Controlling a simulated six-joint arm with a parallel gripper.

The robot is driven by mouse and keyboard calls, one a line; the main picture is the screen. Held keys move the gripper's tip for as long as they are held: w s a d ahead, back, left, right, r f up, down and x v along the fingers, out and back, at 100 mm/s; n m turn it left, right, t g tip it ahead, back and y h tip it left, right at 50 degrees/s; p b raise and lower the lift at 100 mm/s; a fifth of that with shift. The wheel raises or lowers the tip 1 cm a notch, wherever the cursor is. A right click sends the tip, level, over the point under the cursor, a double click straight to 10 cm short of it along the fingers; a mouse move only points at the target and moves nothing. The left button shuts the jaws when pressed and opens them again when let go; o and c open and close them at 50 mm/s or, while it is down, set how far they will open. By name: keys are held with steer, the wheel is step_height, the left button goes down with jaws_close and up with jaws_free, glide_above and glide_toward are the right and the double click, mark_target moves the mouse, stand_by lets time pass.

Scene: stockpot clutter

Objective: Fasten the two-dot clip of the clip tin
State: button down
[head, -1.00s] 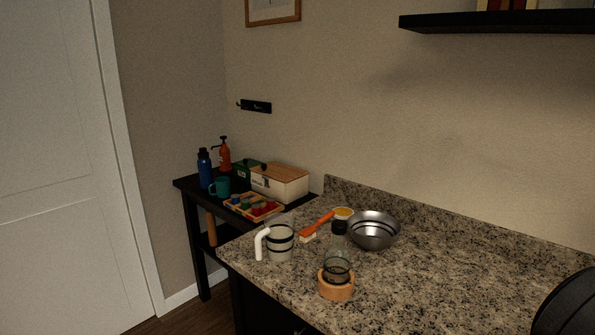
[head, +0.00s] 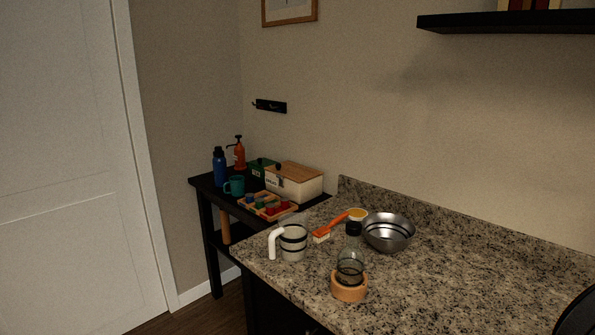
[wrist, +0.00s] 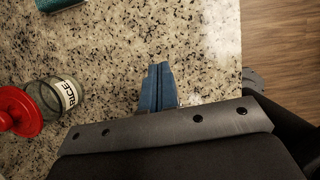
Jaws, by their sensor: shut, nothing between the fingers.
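I cannot make out a clip tin or a two-dot clip in either view. My gripper (wrist: 158,75) shows in the wrist view as two blue fingers pressed together, with nothing between them. It is above the speckled stone counter (wrist: 120,45), near the counter's right edge. The gripper is not visible in the head view.
A clear jar labelled RICE (wrist: 66,96) with a red lid (wrist: 18,112) is left of my gripper; a teal thing (wrist: 58,3) is cut off above. A steel bowl (head: 389,233), white-handled mug (head: 292,243) and wooden ring (head: 349,289) stand on the counter. A cream box (head: 296,187) stands on the black side table.

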steer(key=shift+f, duration=0.1)
stand_by(0.3)
steer(key=shift+w+a+f, duration=0.3)
steer(key=shift+f, duration=0.3)
steer(key=shift+w+a+f, duration=0.25)
steer(key=shift+f, duration=0.35)
steer(key=shift+w+a, duration=0.1)
steer(key=shift+a, duration=0.05)
steer(key=shift+w+a, duration=1.5)
steer(key=shift+a, duration=0.2)
steer(key=shift+r, duration=0.1)
step_height(320, 180, up, 8)
steer(key=s+d, duration=0.2)
